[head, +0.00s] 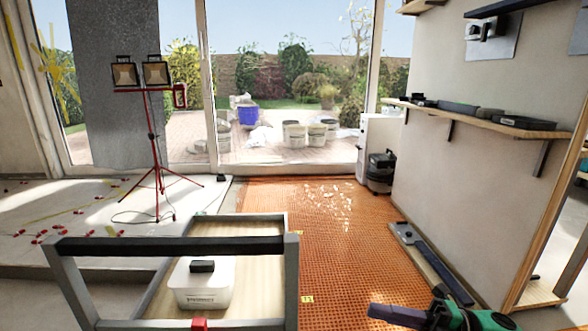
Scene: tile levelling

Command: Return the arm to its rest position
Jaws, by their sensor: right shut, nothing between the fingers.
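My right gripper (388,314) shows at the bottom right edge, in dark purple-grey and green. Its fingers point left and are shut with nothing held. It hangs low over the front of the orange mat (325,222), right of the trolley (170,246). The rest of my right arm is mostly cut off by the frame. My left gripper is out of view.
The trolley's black bar and wooden deck fill the front left; a white tub (203,285) stands on it. Pale tiles (60,215) with red clips lie at left. A red lamp tripod (158,150) stands behind. A wall with a shelf (480,118) bounds the right.

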